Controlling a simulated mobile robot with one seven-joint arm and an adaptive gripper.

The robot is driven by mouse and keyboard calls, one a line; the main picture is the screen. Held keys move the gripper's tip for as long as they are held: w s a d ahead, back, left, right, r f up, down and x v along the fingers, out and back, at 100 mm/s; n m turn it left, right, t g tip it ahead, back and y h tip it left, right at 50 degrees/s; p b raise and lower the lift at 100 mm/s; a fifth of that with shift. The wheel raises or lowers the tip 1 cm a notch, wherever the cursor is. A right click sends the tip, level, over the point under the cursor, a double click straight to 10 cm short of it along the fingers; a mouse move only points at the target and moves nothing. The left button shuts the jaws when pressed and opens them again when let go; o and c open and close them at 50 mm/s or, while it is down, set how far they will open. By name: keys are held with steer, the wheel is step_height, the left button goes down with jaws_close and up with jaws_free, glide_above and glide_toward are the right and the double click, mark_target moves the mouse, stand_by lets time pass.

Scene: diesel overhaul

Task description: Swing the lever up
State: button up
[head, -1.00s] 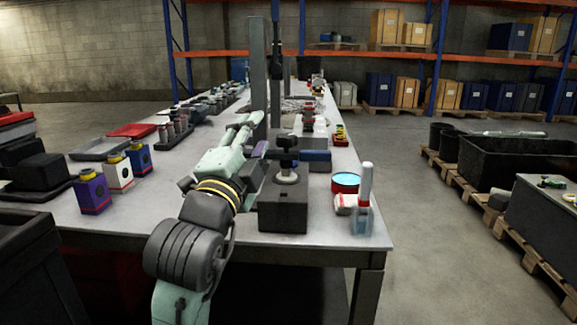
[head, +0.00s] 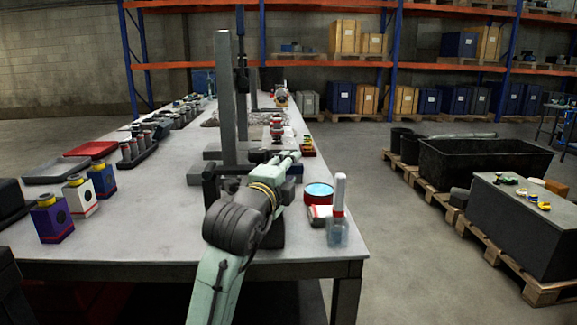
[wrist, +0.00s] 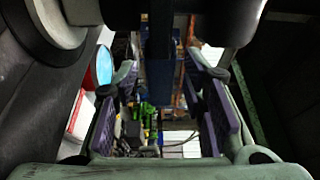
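My gripper (head: 288,158) is at the press-like fixture near the front right of the bench, seen past my own arm. In the wrist view my gripper (wrist: 163,112) has its two purple-padded fingers wide apart. A dark bar with a blue block (wrist: 164,82) shows in the gap between them, and neither finger visibly touches it. I cannot tell whether this is the lever. The blue part also shows in the head view (head: 297,171), mostly hidden by my gripper. A tall grey post (head: 226,100) stands just behind. My arm hides most of the fixture's dark base.
A cyan-topped tin (head: 318,192) and a clear bottle with a white top (head: 339,210) stand close right of my gripper. Bottles (head: 51,218) and a red tray (head: 91,149) are on the left. The bench middle (head: 150,215) is clear.

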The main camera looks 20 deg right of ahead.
steer(key=shift+w+d, duration=0.2)
steer(key=shift+w, duration=0.1)
steer(key=shift+c, duration=0.3)
jaws_close()
stand_by(0.5)
